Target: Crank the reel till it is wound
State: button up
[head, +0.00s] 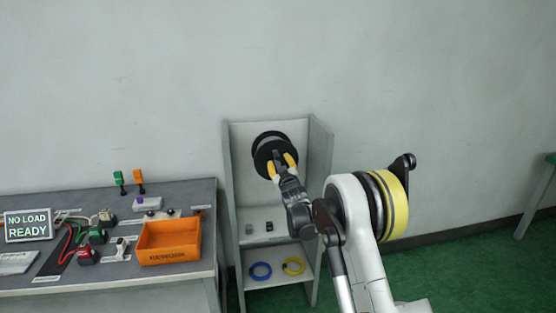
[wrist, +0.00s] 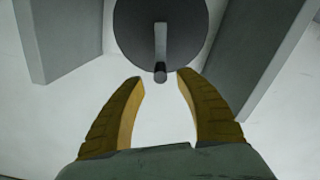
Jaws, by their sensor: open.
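The reel (head: 270,146) is a dark round disc with a lighter drum behind it, mounted on the back panel of a grey open cabinet. In the wrist view the reel (wrist: 142,25) fills the top middle. Its crank arm (wrist: 160,42) is a light bar pointing down, with a small dark handle (wrist: 160,72) at its lower end. My gripper (head: 281,164) is in front of the reel in the head view. In the wrist view my gripper (wrist: 160,82) is open, its yellow fingers apart on either side below the handle. Nothing is between the fingers that I can see.
The cabinet's side walls (head: 320,165) flank the reel. On the left, a workbench carries an orange bin (head: 168,241), levers and a "NO LOAD READY" sign (head: 28,225).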

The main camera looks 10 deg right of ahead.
jog(key=s, duration=0.8)
jog(key=shift+s, duration=0.1)
jog(key=shift+c, duration=0.2)
